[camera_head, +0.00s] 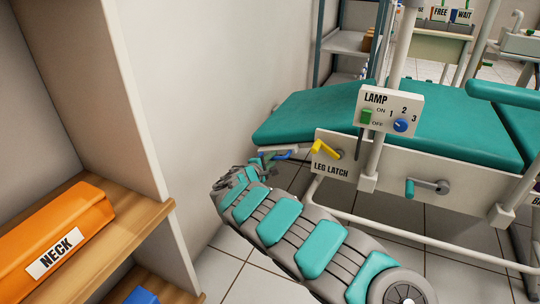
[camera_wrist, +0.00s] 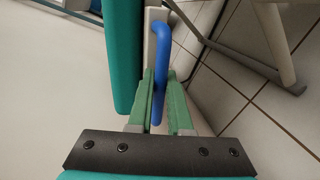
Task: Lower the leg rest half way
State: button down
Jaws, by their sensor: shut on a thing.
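The leg rest (camera_head: 300,112) is the teal padded end section of the dental chair. It looks nearly level, tilted slightly down toward its free end. A blue handle (camera_wrist: 184,42) is fixed to the pale bar at the side of the leg rest. My gripper (camera_wrist: 158,98) has its green fingers on either side of the blue handle and is shut on it. In the head view my gripper (camera_head: 264,163) is low beside the leg rest's near edge, partly hidden by my arm.
A lamp control box (camera_head: 389,108) stands on a pole above the chair. A teal-handled crank (camera_head: 428,187) is on the chair's side. A shelf unit with an orange NECK box (camera_head: 58,235) stands at left. White chair frame tubes run over the tiled floor.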

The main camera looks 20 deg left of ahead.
jog(key=c, duration=0.8)
grip_release()
jog(key=shift+c, duration=0.2)
jog(key=shift+r, duration=0.1)
jog(key=p+v, duration=0.1)
jog(key=v, duration=0.6)
jog(key=shift+s, duration=0.4)
jog(key=shift+a, duration=0.1)
